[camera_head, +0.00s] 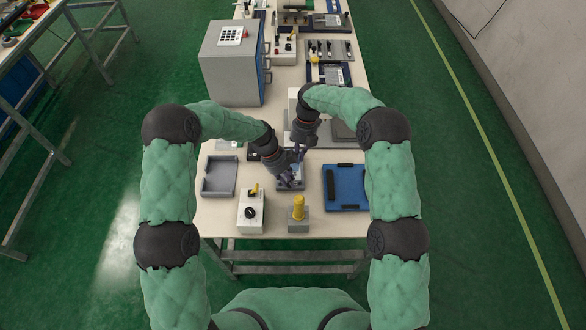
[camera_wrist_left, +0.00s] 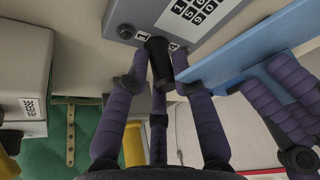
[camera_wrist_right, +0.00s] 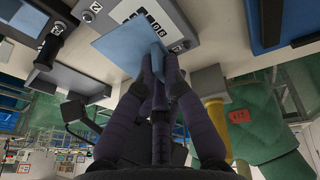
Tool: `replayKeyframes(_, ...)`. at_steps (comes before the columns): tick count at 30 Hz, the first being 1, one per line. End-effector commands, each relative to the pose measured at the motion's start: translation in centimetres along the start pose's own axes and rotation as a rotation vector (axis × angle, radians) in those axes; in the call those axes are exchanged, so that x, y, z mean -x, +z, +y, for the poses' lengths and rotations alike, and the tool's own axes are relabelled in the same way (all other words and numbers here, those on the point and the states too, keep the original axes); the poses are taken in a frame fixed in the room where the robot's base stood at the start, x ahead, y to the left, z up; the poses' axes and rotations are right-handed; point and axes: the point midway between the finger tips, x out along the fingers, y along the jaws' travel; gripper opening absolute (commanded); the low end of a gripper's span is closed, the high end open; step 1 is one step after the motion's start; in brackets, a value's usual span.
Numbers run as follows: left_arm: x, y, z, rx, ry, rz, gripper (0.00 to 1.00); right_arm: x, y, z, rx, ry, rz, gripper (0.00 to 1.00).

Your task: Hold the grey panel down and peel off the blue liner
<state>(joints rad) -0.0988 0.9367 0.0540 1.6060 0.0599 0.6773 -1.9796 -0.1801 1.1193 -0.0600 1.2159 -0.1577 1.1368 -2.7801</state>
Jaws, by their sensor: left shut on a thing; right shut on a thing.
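The grey panel (camera_head: 290,184) lies on the table under my grippers, mostly hidden in the head view. In the left wrist view the panel (camera_wrist_left: 210,22) shows a white number film. My left gripper (camera_wrist_left: 158,80) is shut on a black grip at the panel's edge. The blue liner (camera_wrist_left: 255,45) stands tilted up from the panel; it also shows in the right wrist view (camera_wrist_right: 120,45). My right gripper (camera_wrist_right: 157,62) is shut on the liner's edge. Part of the film is uncovered. I cannot tell whether the liner still touches the panel.
A grey tray (camera_head: 204,190) lies to the left. A white box (camera_head: 249,224) with a black knob and a grey block (camera_head: 298,225) with a yellow post stand in front. A blue tray (camera_head: 347,188) lies to the right. A grey cabinet (camera_head: 228,75) stands behind on the left.

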Motion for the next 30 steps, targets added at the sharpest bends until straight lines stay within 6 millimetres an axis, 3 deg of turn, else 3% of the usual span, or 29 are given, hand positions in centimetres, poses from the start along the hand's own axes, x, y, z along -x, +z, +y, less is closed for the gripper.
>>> replayKeyframes(18,-0.4,0.2,0.1,0.003,0.000,-0.002,0.00,3.5,-1.0,0.9,0.003,0.006,0.003,0.00)
replayKeyframes(30,-0.5,0.1,0.2,0.002,0.005,0.001,0.00,3.5,-0.9,0.7,0.001,0.003,0.003,0.00)
